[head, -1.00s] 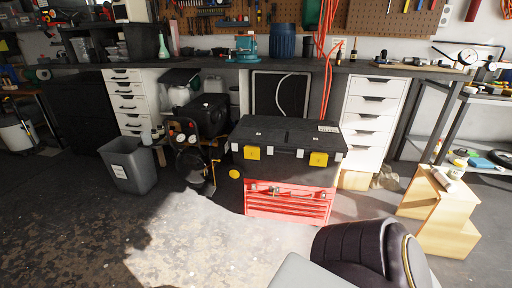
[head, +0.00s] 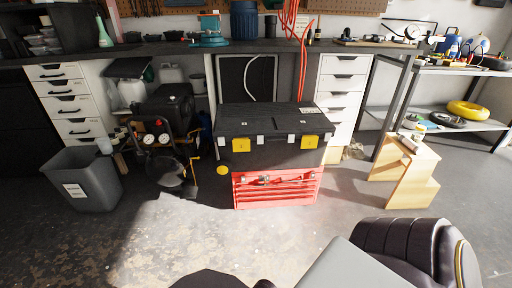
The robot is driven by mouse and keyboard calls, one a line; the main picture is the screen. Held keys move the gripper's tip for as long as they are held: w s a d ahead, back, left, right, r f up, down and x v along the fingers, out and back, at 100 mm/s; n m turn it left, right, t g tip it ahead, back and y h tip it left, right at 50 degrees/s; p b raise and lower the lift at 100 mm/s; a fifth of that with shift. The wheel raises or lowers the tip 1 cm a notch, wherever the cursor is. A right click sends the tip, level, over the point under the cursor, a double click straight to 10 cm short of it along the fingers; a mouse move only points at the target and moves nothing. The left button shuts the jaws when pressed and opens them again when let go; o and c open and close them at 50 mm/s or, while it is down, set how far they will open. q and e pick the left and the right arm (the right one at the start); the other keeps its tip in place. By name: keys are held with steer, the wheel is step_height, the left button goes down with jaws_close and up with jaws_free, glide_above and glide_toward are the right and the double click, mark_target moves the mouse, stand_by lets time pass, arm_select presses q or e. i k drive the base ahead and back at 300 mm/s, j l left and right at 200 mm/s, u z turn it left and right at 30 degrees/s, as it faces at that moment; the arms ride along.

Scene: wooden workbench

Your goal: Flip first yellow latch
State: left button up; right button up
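A black toolbox (head: 275,155) with a dark lid (head: 265,117) sits on a red tool chest (head: 275,197) in front of the workbench, in the middle of the head view. Two yellow latches are on its front: a left latch (head: 241,145) and a right latch (head: 309,142). The lid looks shut. Neither gripper can be made out. Dark rounded parts of my own body show at the bottom edge, apart from the toolbox.
A grey bin (head: 83,180) and a black wheeled machine (head: 165,140) stand left of the toolbox. White drawers (head: 340,90) are behind it to the right. A wooden step stool (head: 403,172) stands at right. The floor (head: 190,235) in front is clear.

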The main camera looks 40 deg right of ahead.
mark_target(239, 144)
steer(key=i+j+z, duration=0.55)
steer(key=j, duration=0.15)
steer(key=j+z, duration=0.3)
steer(key=i+j, duration=0.05)
steer(key=j, duration=0.05)
